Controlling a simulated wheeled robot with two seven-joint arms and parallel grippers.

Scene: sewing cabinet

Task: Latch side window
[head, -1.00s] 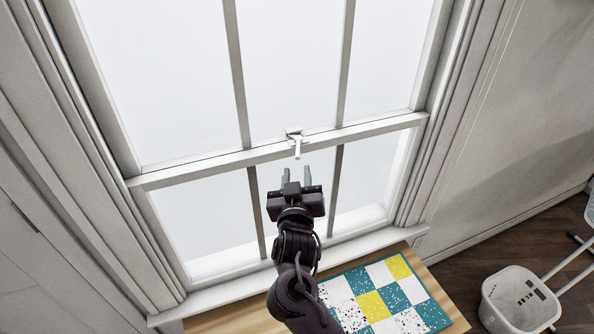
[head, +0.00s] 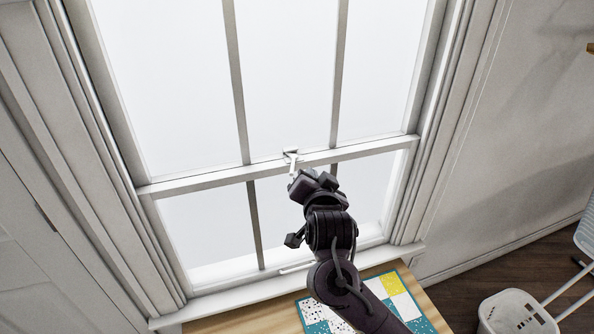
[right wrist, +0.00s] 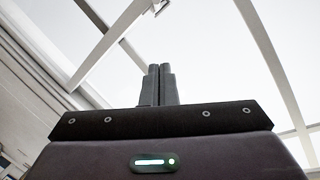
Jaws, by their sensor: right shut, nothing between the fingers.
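The side window's white latch (head: 291,157) sits on the middle rail (head: 220,176) where the two sashes meet. Its small lever points down toward the viewer. My right gripper (head: 293,180) is just below the latch in the head view, and its fingers are mostly hidden behind the gripper body. In the right wrist view, the gripper's two grey fingers (right wrist: 159,84) are together with nothing between them. The latch shows there at the top (right wrist: 156,6), apart from the fingertips in the picture. Contact with the lever cannot be told in the head view. My left gripper is not in view.
Below the sill (head: 290,268) is a wooden surface (head: 235,318) with a teal, white and yellow patchwork (head: 395,286). A white basket (head: 515,312) stands on the dark floor at the lower right. The air in front of the panes is otherwise clear.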

